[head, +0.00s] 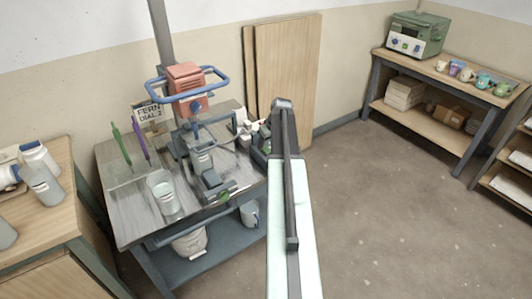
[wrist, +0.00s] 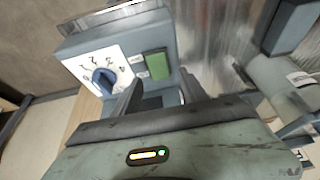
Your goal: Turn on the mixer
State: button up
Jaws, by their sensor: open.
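The mixer (head: 187,80) stands on the grey metal table, with an orange-red motor head and a blue loop handle. In the wrist view a grey-blue control box (wrist: 118,40) has a white dial plate, a blue knob (wrist: 104,82) and a green rocker or button (wrist: 157,65). I cannot tell which number the knob points to. My gripper (wrist: 160,94) is open and empty, its fingers just short of the box face below the green button; contact is unclear. In the head view my arm partly hides the gripper. A sign (head: 149,113) reads "FERN DIAL 2".
A clear bucket (head: 163,192) and green and purple tools (head: 121,145) are on the mixer table (head: 130,205). Wooden boards (head: 285,75) lean behind. Open floor (head: 400,200) lies to the right.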

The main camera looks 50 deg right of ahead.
aim_at(266, 150)
jog(key=b+x, duration=0.1)
jog(key=x, duration=0.1)
jog(key=shift+w+f, duration=0.1)
jog(key=shift+f, duration=0.2)
jog(key=shift+r, duration=0.15)
jog(key=shift+c, duration=0.3)
